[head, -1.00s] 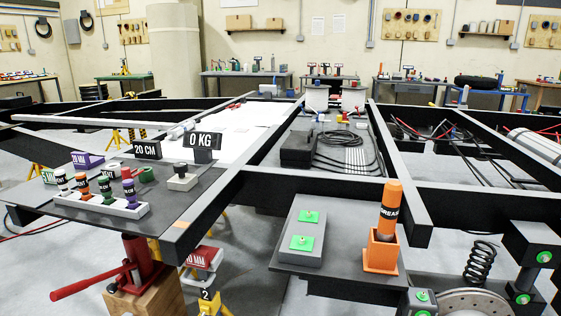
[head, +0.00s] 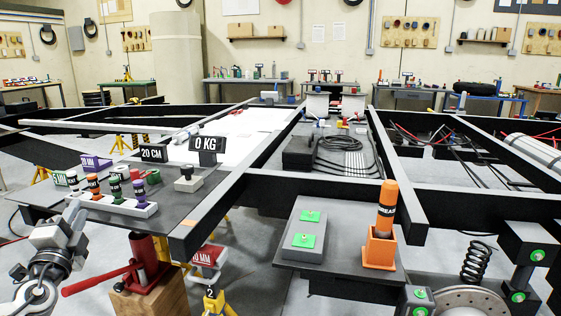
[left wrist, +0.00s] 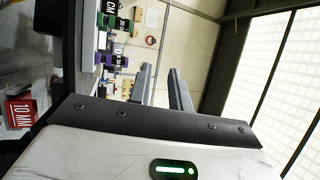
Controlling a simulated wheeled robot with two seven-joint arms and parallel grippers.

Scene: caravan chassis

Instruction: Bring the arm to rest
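My left gripper (head: 62,236) shows at the lower left of the head view, in front of the left end of the grey work board (head: 185,215). In the left wrist view its two dark fingers (left wrist: 160,88) stand apart with only wall between them, so it is open and empty. My right gripper is not in view.
A white rack (head: 115,206) with several coloured bottles stands on the board close to my left gripper. Signs reading 20 CM (head: 154,153) and 0 KG (head: 207,145) stand behind. A red jack (head: 140,268) is below. An orange holder (head: 379,248) with a tube stands to the right.

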